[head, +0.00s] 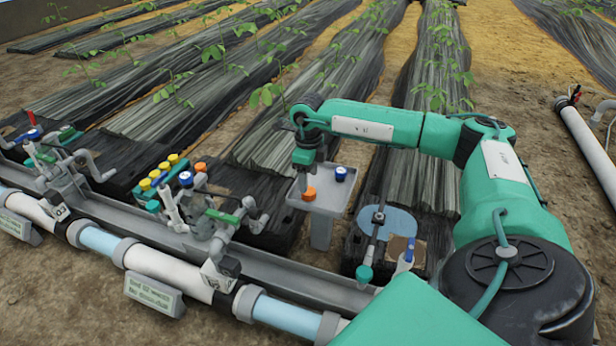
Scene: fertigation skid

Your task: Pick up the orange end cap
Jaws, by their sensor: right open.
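One orange end cap (309,195) is on the grey stand (328,204), near its left side. Another orange cap (200,167) shows farther left, beside the valve assembly. My right gripper (304,184) points down just above the orange cap on the stand. Its jaws are open, and the fingers partly overlap the cap's upper edge in this view. I cannot tell whether they are touching it. My left gripper is not in view.
A blue cap (341,173) is on the stand's right side. Yellow-topped parts (163,170) and a valve assembly (215,235) are to the left. The white main pipe (165,272) runs along the front. Plastic-covered plant rows lie behind.

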